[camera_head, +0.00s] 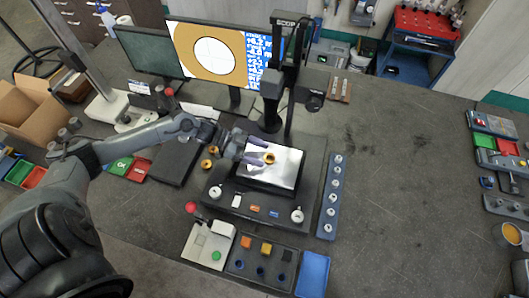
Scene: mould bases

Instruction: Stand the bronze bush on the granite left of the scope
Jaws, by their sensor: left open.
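A bronze bush (269,158) sits on the bright stage plate (286,172) of the scope (272,95). My left gripper (264,153) reaches in from the left with its fingers open at the bush, close to it on either side. I cannot tell whether they touch it. Two more small bronze rings (213,150) (206,164) are left of the stage, by the dark granite slab (176,165). My arm hides part of that slab. My right gripper is not in view.
A monitor (215,55) shows a magnified ring. A blue strip with several knobs (331,200) lies right of the scope base. A tray of coloured blocks (262,262) and a red-knobbed box (208,243) are in front. The table to the right is mostly clear.

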